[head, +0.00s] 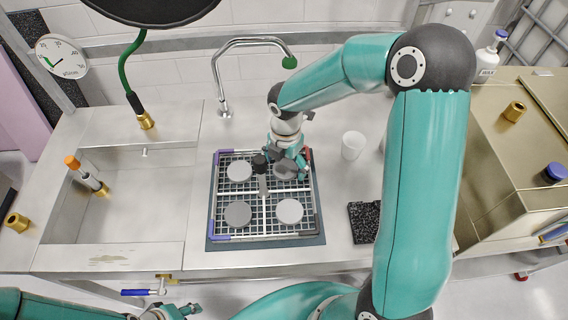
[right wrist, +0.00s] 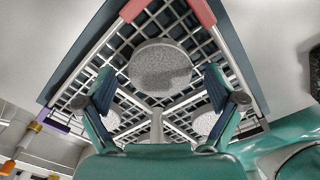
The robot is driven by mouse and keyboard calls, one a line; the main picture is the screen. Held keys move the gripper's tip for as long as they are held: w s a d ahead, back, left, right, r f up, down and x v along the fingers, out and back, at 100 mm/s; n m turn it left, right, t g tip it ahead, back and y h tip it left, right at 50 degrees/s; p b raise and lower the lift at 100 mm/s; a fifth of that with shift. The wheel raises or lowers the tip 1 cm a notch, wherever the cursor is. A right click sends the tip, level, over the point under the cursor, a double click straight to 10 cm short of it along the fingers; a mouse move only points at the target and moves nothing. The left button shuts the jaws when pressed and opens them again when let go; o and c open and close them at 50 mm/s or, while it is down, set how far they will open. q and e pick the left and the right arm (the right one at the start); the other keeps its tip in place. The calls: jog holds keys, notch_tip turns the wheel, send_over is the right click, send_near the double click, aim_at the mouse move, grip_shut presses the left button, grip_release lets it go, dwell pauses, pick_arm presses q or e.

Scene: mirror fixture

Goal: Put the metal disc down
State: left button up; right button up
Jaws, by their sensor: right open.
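A grey round metal disc (right wrist: 160,68) lies on the wire-grid rack, in the compartment near the red corner piece. My right gripper (head: 287,166) is over the rack's far right compartment, and in the head view it partly covers this disc. In the right wrist view my right gripper (right wrist: 160,88) is open, with one finger on each side of the disc and gaps between. Other discs lie in the rack's far left (head: 240,171), near left (head: 237,213) and near right (head: 289,210) compartments. My left gripper (head: 180,312) is partly cut off at the bottom edge, away from the rack.
The rack (head: 216,205) stands on a dark mat (head: 265,243) on the steel counter. A sink (head: 140,215) is to the left, a curved tap (head: 222,80) behind. A white cup (head: 352,145) and a black block (head: 363,222) stand to the right.

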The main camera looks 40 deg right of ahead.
aim_at(285, 167)
notch_tip(285, 167, up, 12)
jog(key=shift+r, duration=0.15)
dwell(0.6)
dwell(0.4)
